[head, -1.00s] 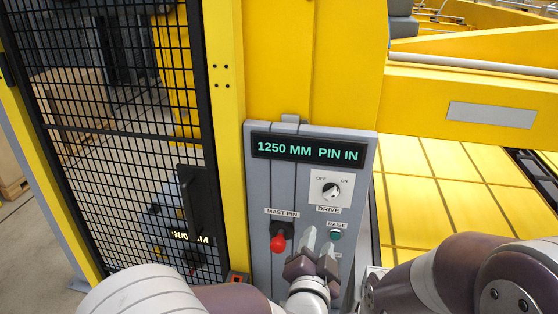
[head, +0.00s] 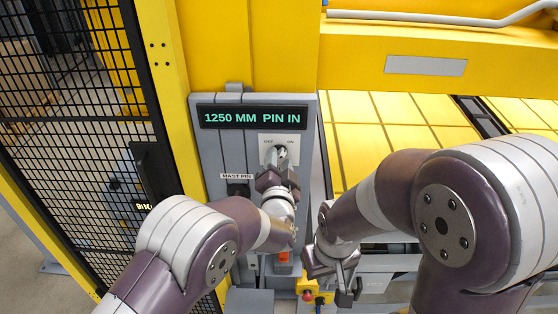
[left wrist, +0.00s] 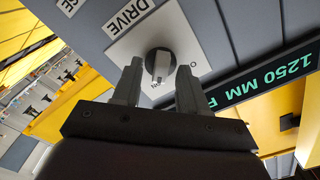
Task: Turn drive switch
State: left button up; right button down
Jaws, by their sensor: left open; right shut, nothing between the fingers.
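The drive switch (head: 281,152) is a round dark knob with a light grip on a white plate marked OFF and ON. It is partly hidden by my left gripper in the head view. My left gripper (head: 279,167) is right in front of it. In the left wrist view, the switch (left wrist: 159,63) sits just ahead of and between the two spread fingertips of my left gripper (left wrist: 160,82). I cannot tell whether the fingers touch the knob. My right gripper (head: 342,287) is shut and empty, low and right of the panel.
The grey control panel (head: 211,150) has a display (head: 252,117) reading 1250 MM PIN IN. The MAST PIN label (head: 237,177) is lower left of the switch. A black mesh door (head: 75,130) stands at left. Yellow frame beams (head: 440,70) are at right.

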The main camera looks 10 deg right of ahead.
pick_arm(q)
jog(key=shift+w+a, duration=0.1)
jog(key=shift+w, duration=0.05)
grip_shut()
jog(key=shift+f+n+b, duration=0.25)
jog(key=shift+n+b, duration=0.25)
jog(key=shift+b, duration=0.4)
jog(key=n+b, duration=1.2)
jog(key=b, duration=0.3)
jog(key=n+b, duration=0.3)
jog(key=shift+r+n, duration=0.1)
jog(key=shift+n, duration=0.2)
jog(key=shift+r+n+b, duration=0.1)
jog(key=shift+n+b, duration=0.4)
jog(key=shift+n, duration=0.1)
grip_release()
